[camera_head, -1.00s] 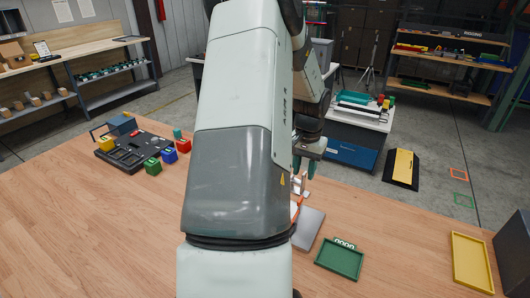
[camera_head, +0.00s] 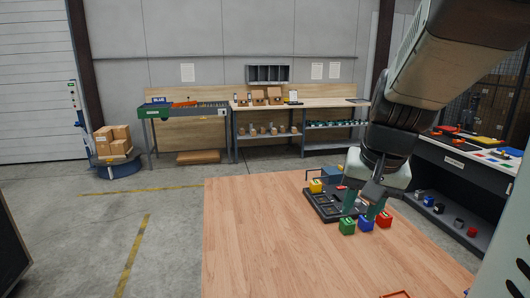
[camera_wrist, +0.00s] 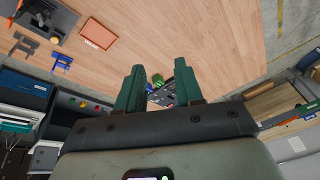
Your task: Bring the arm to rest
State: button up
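My arm enters the head view from the upper right, with my gripper (camera_head: 361,203) hanging pointing down in front of a black slotted tray (camera_head: 322,205) on the wooden table (camera_head: 270,240). In the wrist view, the two green fingers of my gripper (camera_wrist: 160,90) stand apart with nothing held between them. The tray (camera_wrist: 167,99) shows beyond the gap between them. The gripper's height above the table is hard to tell.
A dark-sided bench (camera_head: 460,190) stands to the right. The table's left part is clear. A shelved workbench (camera_head: 300,104) is farther back.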

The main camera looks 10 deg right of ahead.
jog(key=s+a+r+n+t, duration=0.1)
jog(key=s+a+r+n, duration=0.2)
jog(key=a, duration=0.5)
jog(key=s+a+r+n+t, duration=0.1)
jog(key=s+a+n, duration=0.3)
jog(key=a, duration=0.4)
jog(key=shift+m, duration=0.3)
jog(key=s, duration=0.3)
jog(key=s+r, duration=0.1)
jog(key=s, duration=0.1)
jog(key=shift+s+d, duration=0.2)
jog(key=shift+d, duration=0.05)
jog(key=shift+o, duration=0.2)
jog(key=shift+r, duration=0.1)
